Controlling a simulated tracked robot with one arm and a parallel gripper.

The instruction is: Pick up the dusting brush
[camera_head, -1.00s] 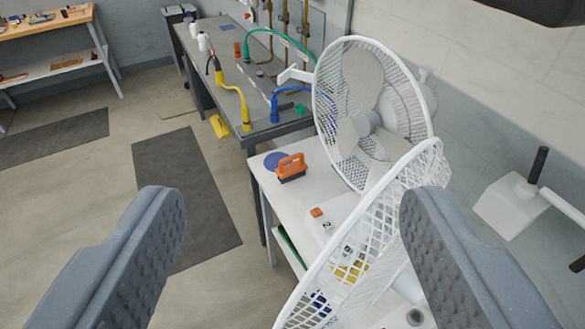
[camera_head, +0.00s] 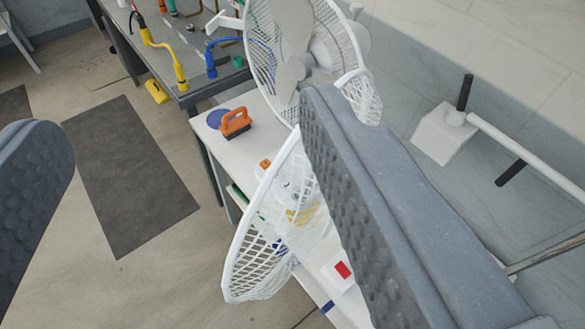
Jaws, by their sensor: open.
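The dusting brush (camera_head: 236,121) has an orange handle over a dark bristle base. It stands on the white table (camera_head: 258,127) beside a flat blue disc (camera_head: 218,118). My gripper (camera_head: 185,160) is open and empty, its two grey fingers wide apart. The brush shows between the fingers in the picture, farther off and apart from them. My right finger covers part of the fan and the table.
A white fan (camera_head: 297,65) stands right behind the brush. Its detached-looking white grille (camera_head: 245,262) leans across the table's front. A grey bench (camera_head: 187,92) with hoses stands beyond. A dark mat (camera_head: 130,175) lies on open floor at left.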

